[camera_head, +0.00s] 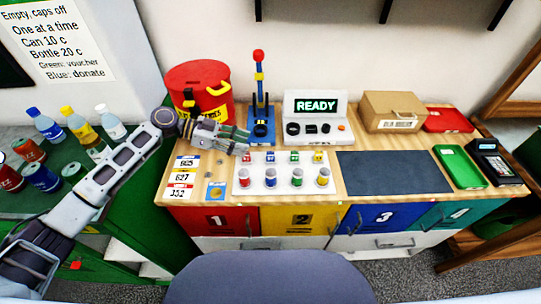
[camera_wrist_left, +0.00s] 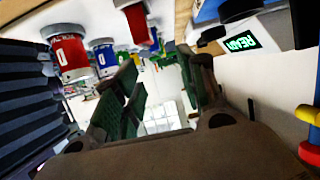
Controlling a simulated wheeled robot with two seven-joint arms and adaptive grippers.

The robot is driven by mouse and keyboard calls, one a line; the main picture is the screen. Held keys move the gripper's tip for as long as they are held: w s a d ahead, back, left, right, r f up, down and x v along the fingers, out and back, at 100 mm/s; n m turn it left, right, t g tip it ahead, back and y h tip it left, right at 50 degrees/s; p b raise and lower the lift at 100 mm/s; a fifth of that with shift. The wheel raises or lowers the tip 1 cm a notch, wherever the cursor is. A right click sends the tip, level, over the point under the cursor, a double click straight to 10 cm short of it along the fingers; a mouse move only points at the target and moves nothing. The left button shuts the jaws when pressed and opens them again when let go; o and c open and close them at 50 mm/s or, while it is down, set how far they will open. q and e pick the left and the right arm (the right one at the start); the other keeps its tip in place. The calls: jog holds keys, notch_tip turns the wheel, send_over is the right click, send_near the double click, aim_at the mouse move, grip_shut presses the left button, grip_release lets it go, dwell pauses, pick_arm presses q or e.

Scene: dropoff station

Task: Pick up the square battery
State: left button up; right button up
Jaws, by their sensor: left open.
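A white tray (camera_head: 255,184) on the counter holds two rows of upright batteries. The front row has a red battery (camera_head: 244,178), a blue one (camera_head: 270,177), a green one (camera_head: 297,177) and a yellow one (camera_head: 323,177). The back row is smaller; I cannot tell for sure which battery is square. My left gripper (camera_head: 240,143) is open and empty, above the tray's back left corner. In the left wrist view its two fingers stand apart (camera_wrist_left: 166,95), with a red battery (camera_wrist_left: 70,52) and a blue one (camera_wrist_left: 103,55) beyond them. My right gripper is not in view.
A red bin (camera_head: 196,78) stands behind my left wrist. A blue stand (camera_head: 261,128) and a device reading READY (camera_head: 317,118) stand behind the tray. A dark mat (camera_head: 397,172) lies clear to the right. Bottles and cans crowd the green table (camera_head: 95,190) at left.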

aim_at(269, 152)
pick_arm(q)
jog(key=x, duration=0.3)
jog(key=shift+d, duration=0.1)
jog(key=shift+d+f+p, duration=0.1)
jog(key=shift+d+p, duration=0.15)
jog(key=shift+p, duration=0.05)
jog(key=shift+d, duration=0.15)
jog(key=shift+f, duration=0.1)
jog(key=shift+s+d+f+p, duration=0.15)
jog(key=shift+d+p, duration=0.15)
jog(key=shift+d, duration=0.2)
jog(key=shift+p+x, duration=0.35)
jog(key=shift+x, duration=0.4)
jog(key=shift+s+d+f, duration=0.1)
jog(key=shift+s+d, duration=0.1)
jog(key=shift+d, duration=0.3)
jog(key=shift+d+f, duration=0.3)
jog(key=shift+d, duration=0.3)
jog(key=shift+d+f, duration=0.1)
jog(key=shift+f, duration=0.05)
jog(key=shift+c, duration=0.5)
grip_shut()
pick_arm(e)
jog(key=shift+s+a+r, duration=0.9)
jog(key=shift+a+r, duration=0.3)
